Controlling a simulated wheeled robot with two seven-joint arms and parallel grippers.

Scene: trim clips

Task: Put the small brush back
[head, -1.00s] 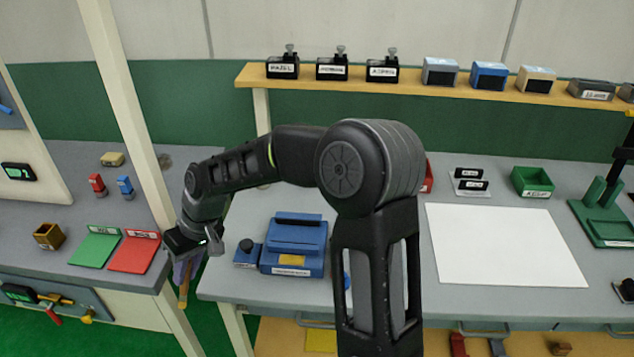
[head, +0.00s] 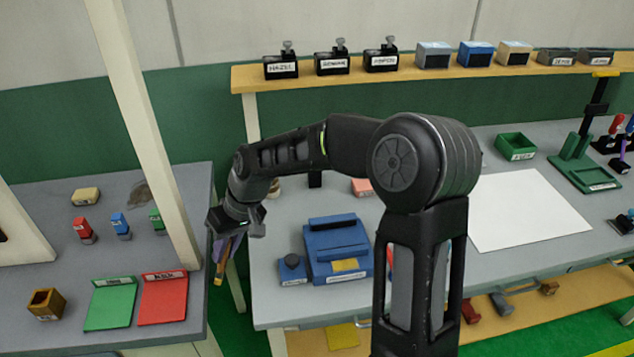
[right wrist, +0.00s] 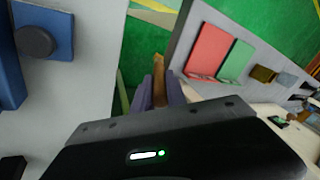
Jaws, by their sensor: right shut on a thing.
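My right gripper (head: 222,262) hangs fingers-down by the gap between the left table and the main bench in the head view. It is shut on a small brush with a tan handle (head: 219,276), whose end points down below the fingers. In the right wrist view the tan brush (right wrist: 158,80) stands out between the purple fingers (right wrist: 159,93). The bristles cannot be made out. My left gripper is not in view.
The left table (head: 60,230) bears a small brown open box (head: 45,303), green (head: 111,303) and red (head: 162,298) pads and several stamps. A pale post (head: 150,130) stands near the gripper. A blue device (head: 337,250) and white sheet (head: 525,212) lie on the bench.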

